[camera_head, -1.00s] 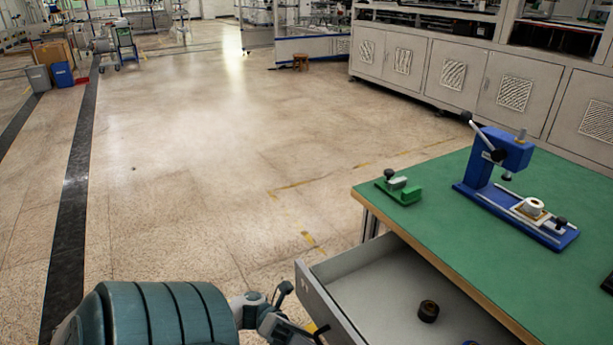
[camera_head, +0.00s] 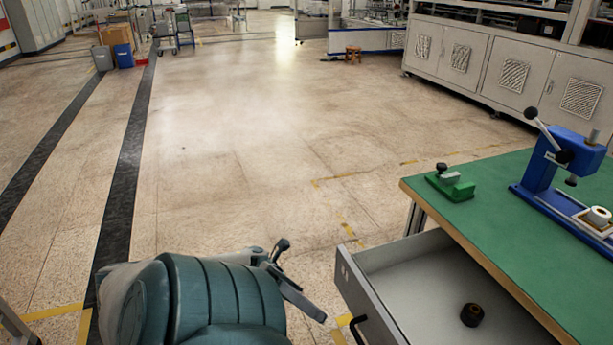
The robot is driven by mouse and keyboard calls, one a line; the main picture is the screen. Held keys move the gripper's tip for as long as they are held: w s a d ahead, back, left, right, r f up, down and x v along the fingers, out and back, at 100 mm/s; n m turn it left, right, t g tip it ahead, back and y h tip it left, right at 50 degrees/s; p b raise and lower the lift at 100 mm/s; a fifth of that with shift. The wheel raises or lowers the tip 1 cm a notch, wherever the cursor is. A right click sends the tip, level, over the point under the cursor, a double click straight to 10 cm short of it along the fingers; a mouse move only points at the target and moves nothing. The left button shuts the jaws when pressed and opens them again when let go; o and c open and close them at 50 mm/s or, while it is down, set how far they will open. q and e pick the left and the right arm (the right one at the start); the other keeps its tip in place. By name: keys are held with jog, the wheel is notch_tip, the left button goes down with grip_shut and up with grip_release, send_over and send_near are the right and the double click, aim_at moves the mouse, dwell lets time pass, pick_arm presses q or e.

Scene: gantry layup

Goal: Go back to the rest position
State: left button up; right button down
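My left arm comes in at the bottom, its teal sleeve filling the lower middle. My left gripper (camera_head: 293,279) shows as grey and dark parts just left of the open drawer (camera_head: 385,296). It is apart from the drawer front, and nothing is seen held in it. The angle does not show whether its fingers are open or shut. My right gripper is out of view.
The green-topped table (camera_head: 490,232) stands at right, carrying a blue press (camera_head: 560,165) and a small green fixture (camera_head: 450,184). A dark ring-shaped part (camera_head: 472,314) lies in the drawer. Open floor (camera_head: 230,150) spreads left and ahead; grey cabinets (camera_head: 500,70) line the back right.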

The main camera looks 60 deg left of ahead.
pick_arm(q)
jog(key=shift+s+a+f, duration=0.1)
jog(key=shift+s+a, duration=0.05)
jog(key=shift+a, duration=0.45)
dwell(0.3)
